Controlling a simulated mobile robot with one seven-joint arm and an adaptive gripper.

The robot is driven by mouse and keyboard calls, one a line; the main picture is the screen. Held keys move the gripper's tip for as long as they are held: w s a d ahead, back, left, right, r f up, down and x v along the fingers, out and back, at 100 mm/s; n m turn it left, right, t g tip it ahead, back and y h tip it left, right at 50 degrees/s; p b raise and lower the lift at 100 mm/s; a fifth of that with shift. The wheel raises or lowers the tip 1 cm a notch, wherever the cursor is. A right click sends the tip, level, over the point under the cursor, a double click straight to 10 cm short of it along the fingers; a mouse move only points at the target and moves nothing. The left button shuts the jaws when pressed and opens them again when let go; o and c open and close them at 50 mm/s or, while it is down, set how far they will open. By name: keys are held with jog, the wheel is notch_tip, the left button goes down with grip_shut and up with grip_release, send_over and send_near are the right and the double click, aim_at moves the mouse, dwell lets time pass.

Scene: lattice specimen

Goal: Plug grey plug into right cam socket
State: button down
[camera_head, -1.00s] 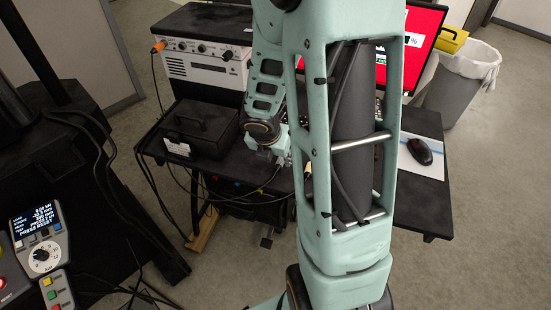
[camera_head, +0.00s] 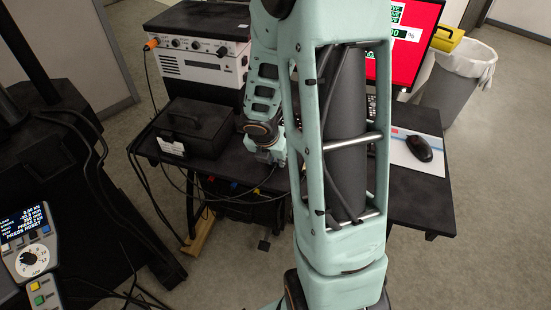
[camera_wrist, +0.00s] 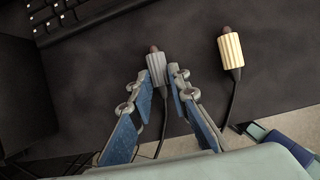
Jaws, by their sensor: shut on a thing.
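In the wrist view my gripper (camera_wrist: 161,83) has its two fingertips on either side of the grey plug (camera_wrist: 156,68). It is shut on the plug's ribbed body. The plug has a dark reddish tip pointing up the picture, and its black cable runs down between the fingers. The plug is over the black table top; I cannot tell whether it touches it. In the head view the plug is hidden and my arm covers the middle. I cannot make out the right cam socket in either view.
A gold plug (camera_wrist: 230,49) with a black cable lies right of my gripper. A keyboard (camera_wrist: 75,15) is at the upper left. In the head view, a white instrument (camera_head: 203,66), a black case (camera_head: 194,126) and a mouse (camera_head: 419,148) are on the table (camera_head: 415,195).

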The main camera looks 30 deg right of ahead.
aim_at(275, 161)
jog(key=shift+r+p, duration=2.55)
jog(key=shift+p, duration=0.05)
